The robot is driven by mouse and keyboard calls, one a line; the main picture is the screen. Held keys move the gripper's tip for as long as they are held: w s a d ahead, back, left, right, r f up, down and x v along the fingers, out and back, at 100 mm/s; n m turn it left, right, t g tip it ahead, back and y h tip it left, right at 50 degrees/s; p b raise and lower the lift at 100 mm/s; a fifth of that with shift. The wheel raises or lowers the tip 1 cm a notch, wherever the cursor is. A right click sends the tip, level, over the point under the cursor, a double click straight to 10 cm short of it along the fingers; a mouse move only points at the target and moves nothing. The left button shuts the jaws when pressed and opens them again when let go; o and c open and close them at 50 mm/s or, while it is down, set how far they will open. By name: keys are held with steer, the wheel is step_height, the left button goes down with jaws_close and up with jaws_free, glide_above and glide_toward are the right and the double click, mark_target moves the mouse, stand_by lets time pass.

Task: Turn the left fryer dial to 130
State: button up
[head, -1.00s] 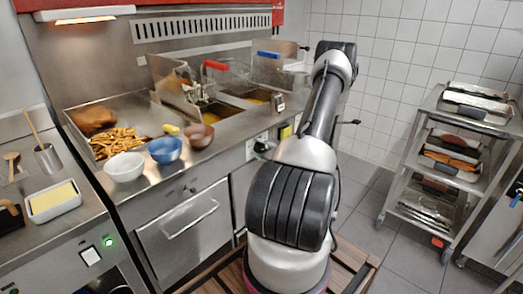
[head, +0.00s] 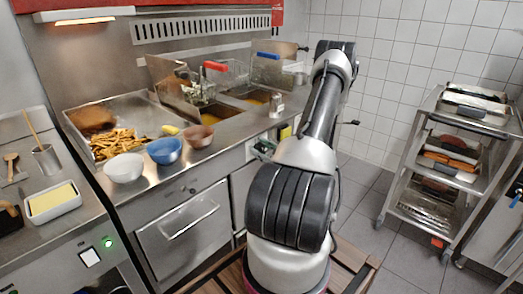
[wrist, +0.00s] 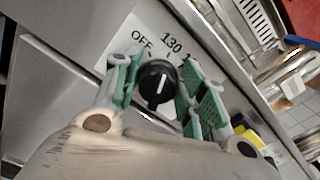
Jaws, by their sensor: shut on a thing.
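The left fryer dial is a round black knob (wrist: 157,88) with a white pointer line, in the wrist view. Its pale plate shows "OFF" (wrist: 142,38) and "130" (wrist: 172,42), with a further label cut off to the right. The pointer line stands nearly upright in the picture, tipped slightly right, roughly towards 130. My gripper (wrist: 159,72) has its green-padded fingers on both sides of the knob and is shut on it. In the head view the fryer's front panel (head: 252,150) shows left of my arm; the dial is too small to read there.
Fryer baskets with red (head: 215,66) and blue (head: 268,55) handles hang above the oil wells. White (head: 124,168), blue (head: 165,151) and brown (head: 198,137) bowls stand along the counter's front edge. A tray trolley (head: 440,165) stands at right, with floor between.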

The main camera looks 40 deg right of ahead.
steer(key=shift+m, duration=0.6)
steer(key=o, duration=1)
steer(key=shift+c, duration=0.2)
steer(key=s+d, duration=0.1)
steer(key=s, duration=1.1)
